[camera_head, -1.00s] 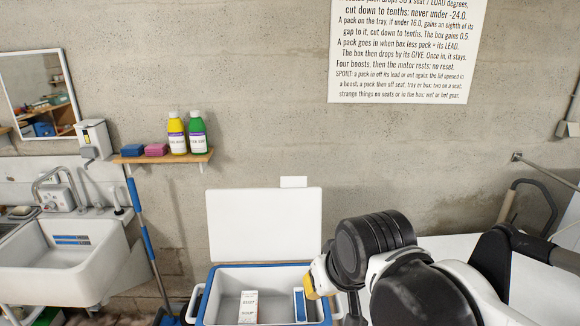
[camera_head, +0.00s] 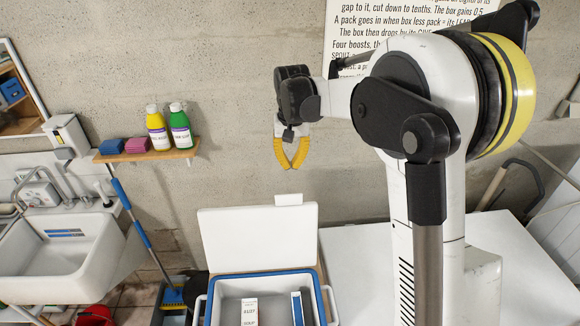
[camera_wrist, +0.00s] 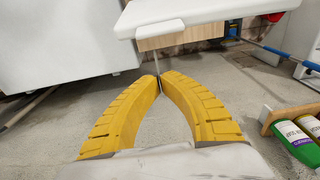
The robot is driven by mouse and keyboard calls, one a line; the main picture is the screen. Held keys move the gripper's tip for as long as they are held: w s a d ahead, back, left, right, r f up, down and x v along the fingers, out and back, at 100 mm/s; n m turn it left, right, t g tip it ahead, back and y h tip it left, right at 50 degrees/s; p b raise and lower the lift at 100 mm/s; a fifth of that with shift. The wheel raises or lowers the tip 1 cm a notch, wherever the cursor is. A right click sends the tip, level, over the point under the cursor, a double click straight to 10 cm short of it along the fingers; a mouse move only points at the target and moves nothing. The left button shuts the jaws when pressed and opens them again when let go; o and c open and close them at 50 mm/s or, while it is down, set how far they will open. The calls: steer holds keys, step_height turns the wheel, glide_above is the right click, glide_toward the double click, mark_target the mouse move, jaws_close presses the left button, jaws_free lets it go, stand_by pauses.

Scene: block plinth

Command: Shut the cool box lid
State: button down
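The cool box (camera_head: 225,290) stands low in the head view, with blue rim and white inside. Its white lid (camera_head: 258,236) stands open, raised at the box's back edge, with a small tab (camera_head: 289,199) on its top edge. My gripper (camera_head: 291,167) hangs above the lid, apart from it, yellow fingers pointing down. The fingertips meet with nothing between them; they also meet in the wrist view (camera_wrist: 159,82). A white labelled pack (camera_head: 249,311) and a blue-and-white pack (camera_head: 298,308) stand inside the box. The box's front is cut off by the frame.
A white table surface (camera_head: 350,262) lies right of the box. A wooden shelf (camera_head: 150,154) with yellow (camera_head: 157,130) and green (camera_head: 179,130) bottles is on the wall at left, above a sink (camera_head: 60,245). A blue-handled broom (camera_head: 133,215) leans left of the box.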

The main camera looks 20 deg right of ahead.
steer(key=s+f+p, duration=0.1)
steer(key=s+f, duration=0.2)
steer(key=f, duration=0.5)
steer(key=shift+a, duration=0.3)
steer(key=shift+s, duration=0.15)
